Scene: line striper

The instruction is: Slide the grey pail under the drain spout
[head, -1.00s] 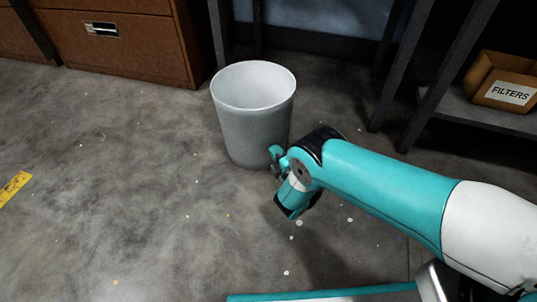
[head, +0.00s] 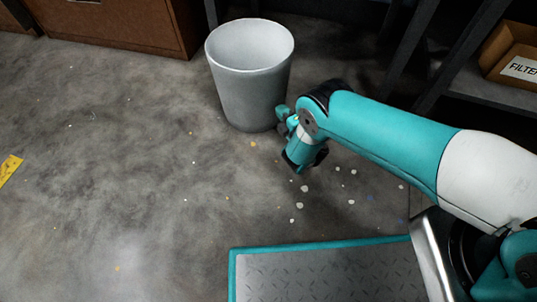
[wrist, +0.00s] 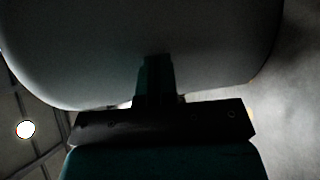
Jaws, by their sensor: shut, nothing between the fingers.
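The grey pail (head: 250,90) stands upright on the concrete floor, open at the top, and looks empty as far as I can see inside. Its near side fills the upper part of the wrist view (wrist: 150,35). My gripper (head: 283,117) is low at the pail's lower right side, shut and empty. In the wrist view its fingers (wrist: 155,78) point at the pail's wall, very close or touching; I cannot tell which. The drain spout is not seen in either view.
A brown drawer cabinet (head: 120,22) stands at the back left. Dark frame legs (head: 410,45) rise behind and to the right. A FILTERS box (head: 520,62) sits on a low shelf (head: 490,85). A yellow floor mark (head: 9,169) lies far left. Open floor lies left of the pail.

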